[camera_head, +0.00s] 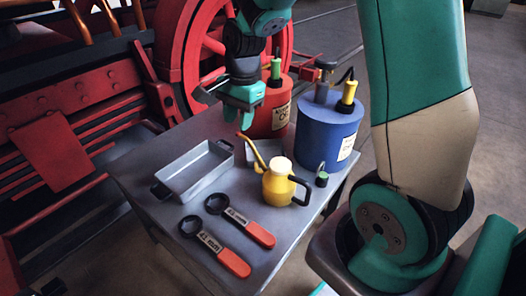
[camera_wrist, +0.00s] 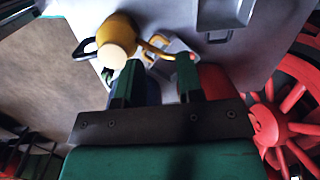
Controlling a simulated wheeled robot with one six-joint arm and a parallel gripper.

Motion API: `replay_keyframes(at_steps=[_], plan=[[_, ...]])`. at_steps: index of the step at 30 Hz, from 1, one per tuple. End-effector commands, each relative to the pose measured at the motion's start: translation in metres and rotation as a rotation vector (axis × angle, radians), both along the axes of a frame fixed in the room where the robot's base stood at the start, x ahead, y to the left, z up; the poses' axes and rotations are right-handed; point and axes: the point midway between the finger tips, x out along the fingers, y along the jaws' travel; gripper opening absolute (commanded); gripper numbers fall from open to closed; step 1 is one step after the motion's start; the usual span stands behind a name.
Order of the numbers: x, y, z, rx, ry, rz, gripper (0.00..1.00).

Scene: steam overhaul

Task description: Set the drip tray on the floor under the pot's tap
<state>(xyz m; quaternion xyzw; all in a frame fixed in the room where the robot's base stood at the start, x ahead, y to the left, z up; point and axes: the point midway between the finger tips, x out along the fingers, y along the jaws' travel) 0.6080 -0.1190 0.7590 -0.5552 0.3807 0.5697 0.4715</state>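The drip tray appears to be the grey rectangular tray (camera_head: 192,184) with black end handles, resting empty on the grey table. Part of it shows at the top right of the wrist view (camera_wrist: 222,18). My gripper (camera_head: 243,112) is above the table, behind and to the right of the tray, apart from it. In the wrist view its two green fingers (camera_wrist: 158,72) stand apart with nothing held between them. I cannot tell which vessel is the pot; its tap is not clearly visible.
A yellow oil can (camera_head: 279,184) and two red-handled spanners (camera_head: 246,227) are on the table (camera_head: 142,180). A red canister (camera_head: 268,115) and a blue canister (camera_head: 327,133) stand at its back right. Red machinery (camera_head: 75,130) lies left. Open floor (camera_head: 312,40) shows beyond.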

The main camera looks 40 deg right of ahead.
Motion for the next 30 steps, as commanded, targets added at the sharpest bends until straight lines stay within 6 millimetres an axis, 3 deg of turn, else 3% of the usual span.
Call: replay_keyframes(at_steps=[1,3,6,9,14,24,30], plan=[[0.012,-0.028,-0.007,-0.015,0.034,-0.190,0.34],[0.023,-0.060,-0.022,-0.037,0.066,-0.430,0.34],[0.030,-0.094,-0.039,-0.062,0.093,-0.680,0.34],[0.033,-0.112,-0.050,-0.077,0.105,-0.820,0.34],[0.033,-0.118,-0.072,-0.082,0.111,-0.873,0.34],[0.033,-0.116,-0.148,-0.082,0.111,-0.867,0.34],[0.033,-0.116,-0.173,-0.081,0.109,-0.866,0.34]])
